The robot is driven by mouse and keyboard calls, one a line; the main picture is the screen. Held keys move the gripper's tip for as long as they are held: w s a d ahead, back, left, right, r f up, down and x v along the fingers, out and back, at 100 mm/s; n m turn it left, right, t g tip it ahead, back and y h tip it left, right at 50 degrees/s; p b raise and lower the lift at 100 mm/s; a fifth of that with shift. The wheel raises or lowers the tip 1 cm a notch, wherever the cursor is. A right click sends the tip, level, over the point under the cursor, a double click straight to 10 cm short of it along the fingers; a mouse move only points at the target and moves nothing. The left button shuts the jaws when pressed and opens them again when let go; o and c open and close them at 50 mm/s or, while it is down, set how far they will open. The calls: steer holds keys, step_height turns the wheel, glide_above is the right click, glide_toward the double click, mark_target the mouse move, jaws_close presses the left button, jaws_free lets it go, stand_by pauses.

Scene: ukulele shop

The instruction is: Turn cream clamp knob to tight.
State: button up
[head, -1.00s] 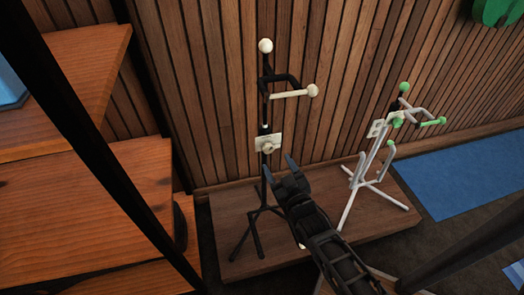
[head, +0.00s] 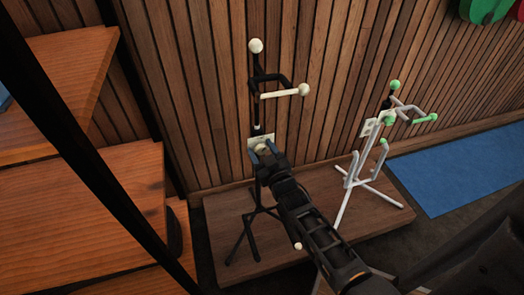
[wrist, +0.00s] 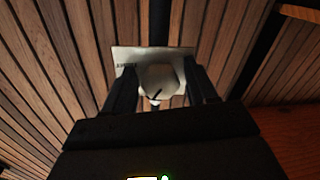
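The cream clamp knob (wrist: 160,80) is on a pale plate (wrist: 150,52) on the black stand (head: 257,108), which has cream tips. A dark pointer line shows on the knob's lower face in the wrist view. Small lettering on the plate's left is too blurred to read. My gripper (head: 262,148) is at the plate, with one finger on each side of the knob. The fingers are apart, and I cannot tell whether they touch the knob. In the head view the fingers and palm hide most of the knob.
A white stand with green tips (head: 358,180) stands to the right on the same wooden platform (head: 300,262). A slatted wood wall (head: 205,100) is close behind. Wooden shelves (head: 90,205) are at left. A blue mat (head: 455,170) lies at right.

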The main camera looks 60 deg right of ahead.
steer(key=c, duration=0.9)
steer(key=shift+o, duration=0.2)
steer(key=m, duration=0.2)
steer(key=shift+f+m+b, duration=0.1)
steer(key=shift+m+b, duration=0.3)
steer(key=shift+m+h+b, duration=0.3)
steer(key=shift+m+b, duration=0.05)
steer(key=shift+m, duration=1.35)
steer(key=o, duration=1)
steer(key=shift+a, duration=0.1)
